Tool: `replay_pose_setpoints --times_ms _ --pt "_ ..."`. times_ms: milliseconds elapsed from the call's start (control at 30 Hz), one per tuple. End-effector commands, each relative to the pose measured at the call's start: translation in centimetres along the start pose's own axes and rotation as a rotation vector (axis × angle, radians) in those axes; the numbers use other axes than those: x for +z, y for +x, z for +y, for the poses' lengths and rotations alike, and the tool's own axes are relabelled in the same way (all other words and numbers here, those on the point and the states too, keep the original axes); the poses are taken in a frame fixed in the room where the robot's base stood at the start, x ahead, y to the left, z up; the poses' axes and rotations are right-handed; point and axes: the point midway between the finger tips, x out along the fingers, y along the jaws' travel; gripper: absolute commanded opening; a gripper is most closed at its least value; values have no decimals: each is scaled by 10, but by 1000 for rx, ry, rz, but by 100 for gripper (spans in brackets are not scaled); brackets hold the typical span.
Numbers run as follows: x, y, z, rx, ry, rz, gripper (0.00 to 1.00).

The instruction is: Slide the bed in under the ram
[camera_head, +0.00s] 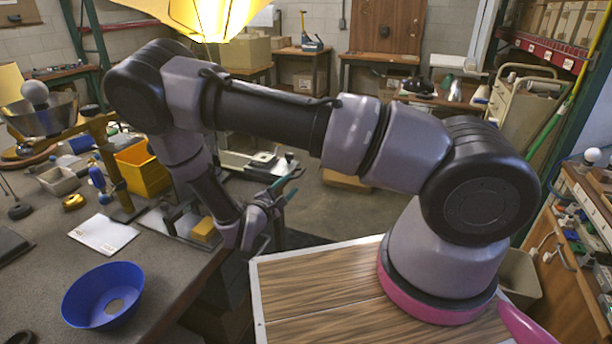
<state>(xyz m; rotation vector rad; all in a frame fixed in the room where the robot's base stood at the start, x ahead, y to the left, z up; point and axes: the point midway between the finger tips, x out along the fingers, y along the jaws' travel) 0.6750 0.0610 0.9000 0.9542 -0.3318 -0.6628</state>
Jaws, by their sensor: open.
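An ochre upright frame (112,166) with an arm reaching left stands at the far edge of the left bench; it looks like the press, but I cannot make out its ram clearly. A low pale plate (172,222) lies to the right of its foot, with a yellow block (203,229) on it; this may be the bed, and my forearm hides part of it. My gripper (291,184) is right of the plate, past the bench's right edge. Its teal-tipped fingers are apart and empty, pointing up and right, clear of the plate.
A blue bowl (103,295) sits at the bench's near edge. A white sheet (104,234), a yellow bin (143,168) and a metal bowl (42,116) are around the frame. A lit yellow lampshade (210,16) hangs above my arm.

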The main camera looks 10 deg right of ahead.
Motion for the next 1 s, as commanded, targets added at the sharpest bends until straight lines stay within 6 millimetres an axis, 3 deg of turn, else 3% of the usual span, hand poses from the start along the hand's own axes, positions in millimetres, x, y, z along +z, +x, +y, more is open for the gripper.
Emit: replay_pose_setpoints --times_ms 233,700,1000 --pt "-15 1 -9 63 -30 49 46" --pt "-18 82 -4 60 -28 45 46" --pt "-20 102 -2 60 -28 48 46"
